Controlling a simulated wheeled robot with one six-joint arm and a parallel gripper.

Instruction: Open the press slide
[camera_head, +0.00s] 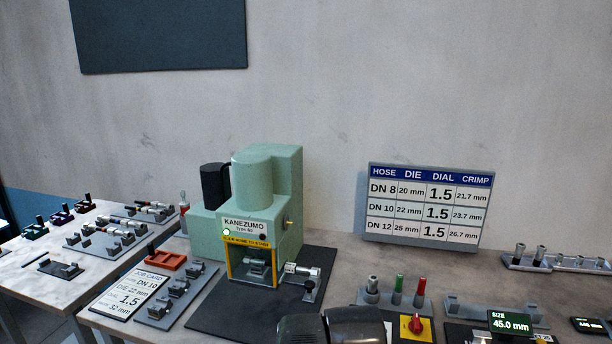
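The pale green press (275,190), labelled KANEZUMO, stands on a dark mat at the middle of the bench. Its front has a yellow-framed opening with a grey metal part (257,266) inside. A black-knobbed post (310,288) stands just right of the opening, beside a silver dial-like cylinder (302,270). I cannot tell which part is the slide or how far it is open. Dark rounded parts of my own arm show at the bottom edge, in front of the press mat. My gripper's fingers are not visible.
A job card (124,298) and a grey fixture plate (172,302) lie left of the press. To the right are coloured posts (398,290), a red-knobbed yellow box (414,327) and a 45.0 mm display (510,323). A die chart (425,205) stands behind. The mat's front left is clear.

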